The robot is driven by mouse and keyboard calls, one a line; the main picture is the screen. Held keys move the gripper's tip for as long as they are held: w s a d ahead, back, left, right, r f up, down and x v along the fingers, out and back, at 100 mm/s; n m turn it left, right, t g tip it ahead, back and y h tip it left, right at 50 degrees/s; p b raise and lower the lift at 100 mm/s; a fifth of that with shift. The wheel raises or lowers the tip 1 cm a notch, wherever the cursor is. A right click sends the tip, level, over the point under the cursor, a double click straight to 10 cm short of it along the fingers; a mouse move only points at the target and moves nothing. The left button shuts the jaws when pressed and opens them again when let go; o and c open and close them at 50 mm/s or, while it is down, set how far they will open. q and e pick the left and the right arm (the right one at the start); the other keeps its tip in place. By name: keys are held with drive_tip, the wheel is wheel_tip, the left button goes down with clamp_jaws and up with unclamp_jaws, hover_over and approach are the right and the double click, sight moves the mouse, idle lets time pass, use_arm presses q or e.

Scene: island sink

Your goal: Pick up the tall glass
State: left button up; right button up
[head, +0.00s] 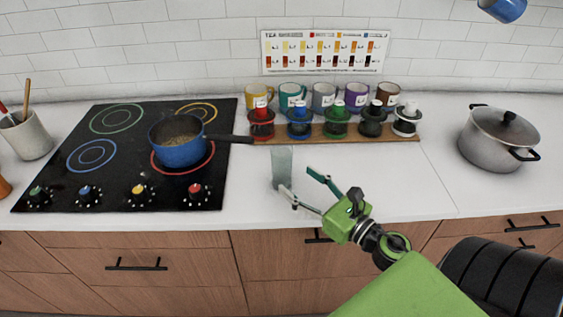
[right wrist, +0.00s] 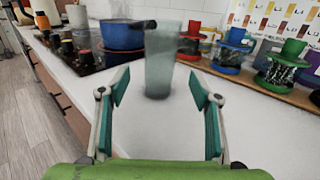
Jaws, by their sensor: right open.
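The tall glass (head: 282,166) is a pale grey-green, see-through tumbler. It stands upright on the white counter, right of the stove. It also shows in the right wrist view (right wrist: 159,62), upright and just beyond the fingertips, roughly centred between them. My right gripper (head: 302,181) is open and empty, with its two green-padded fingers spread toward the glass. In the right wrist view the open fingers (right wrist: 158,88) stand to either side, and a gap of counter shows between my gripper's body and the glass. My left gripper is not in view.
A blue pot (head: 178,142) on the black stove (head: 75,165) has its handle pointing toward the glass's side. A wooden rack (head: 330,133) with several coloured jars stands behind the glass, with mugs behind it. A lidded steel pot (head: 497,140) stands right. The counter between is clear.

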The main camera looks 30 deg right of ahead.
sight(289, 175)
drive_tip(key=shift+w+a, duration=0.1)
drive_tip(key=shift+w, duration=0.85)
drive_tip(key=shift+w+a+r+p, duration=0.1)
drive_tip(key=shift+w+p, duration=0.4)
drive_tip(key=w, duration=0.1)
drive_tip(key=w+p, duration=0.1)
drive_tip(key=w, duration=0.1)
drive_tip(key=shift+w+a, duration=0.2)
drive_tip(key=shift+a, duration=0.1)
drive_tip(key=shift+w+f+p, duration=0.2)
drive_tip(key=shift+w+p, duration=0.15)
drive_tip(key=shift+w, duration=0.1)
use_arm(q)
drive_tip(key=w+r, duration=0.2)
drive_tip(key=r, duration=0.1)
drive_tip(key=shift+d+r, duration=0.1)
use_arm(e)
drive_tip(key=c, duration=1.4)
